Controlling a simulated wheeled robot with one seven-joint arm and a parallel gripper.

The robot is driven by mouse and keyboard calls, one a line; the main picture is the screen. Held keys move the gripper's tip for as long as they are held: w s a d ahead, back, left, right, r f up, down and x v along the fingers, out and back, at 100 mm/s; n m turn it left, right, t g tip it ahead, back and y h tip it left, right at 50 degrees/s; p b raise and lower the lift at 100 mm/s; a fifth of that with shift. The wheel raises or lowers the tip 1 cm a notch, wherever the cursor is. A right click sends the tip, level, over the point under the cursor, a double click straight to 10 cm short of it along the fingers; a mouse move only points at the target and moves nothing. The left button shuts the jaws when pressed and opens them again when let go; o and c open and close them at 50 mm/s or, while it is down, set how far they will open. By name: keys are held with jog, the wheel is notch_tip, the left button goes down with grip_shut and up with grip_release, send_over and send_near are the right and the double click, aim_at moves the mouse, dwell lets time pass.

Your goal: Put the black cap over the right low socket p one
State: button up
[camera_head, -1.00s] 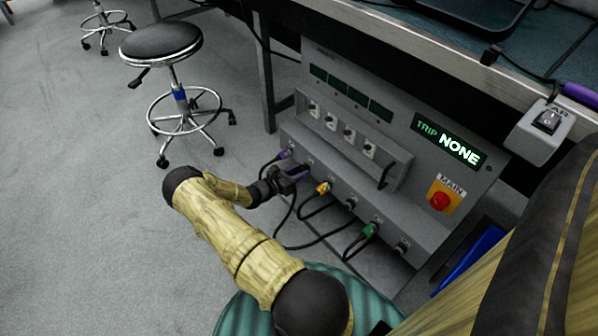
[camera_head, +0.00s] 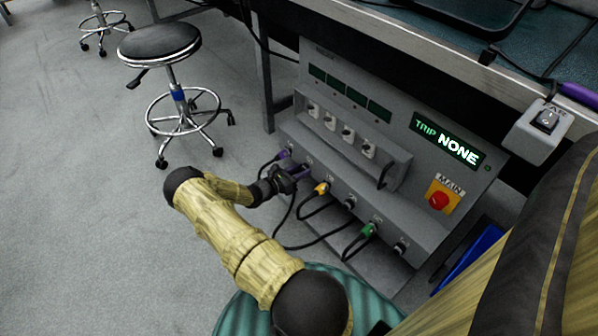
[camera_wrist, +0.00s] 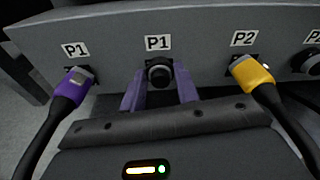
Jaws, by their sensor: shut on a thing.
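The black cap (camera_wrist: 158,76) is a small round black piece between the purple fingers of my gripper (camera_wrist: 158,88) in the wrist view. My gripper is shut on it. The cap is directly in front of the right P1 socket, below the middle P1 label (camera_wrist: 157,43), and hides the socket. I cannot tell whether the cap touches or covers it. In the head view my gripper (camera_head: 290,177) is at the low socket row, and the cap is hidden there.
A purple plug (camera_wrist: 76,82) sits in the left P1 socket, and a yellow plug (camera_wrist: 250,73) in P2. Their black cables flank my gripper closely. In the head view, a green plug (camera_head: 367,231) is further right. The red main switch (camera_head: 439,201) and a stool (camera_head: 160,42) stand clear.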

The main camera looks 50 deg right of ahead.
jog(key=shift+d, duration=0.25)
grip_shut()
jog(key=o, duration=1.1)
grip_release()
jog(key=shift+w+a+r+p, duration=0.1)
jog(key=shift+a+r+p, duration=0.05)
jog(key=shift+a+p, duration=0.3)
jog(key=a+p, duration=0.2)
jog(key=a, duration=0.3)
jog(key=w+a+r+p, duration=0.1)
jog(key=a+p, duration=0.1)
jog(key=a, duration=0.3)
jog(key=w+a+p, duration=0.1)
jog(key=a+p, duration=0.1)
jog(key=a, duration=0.4)
jog(key=shift+r, duration=0.35)
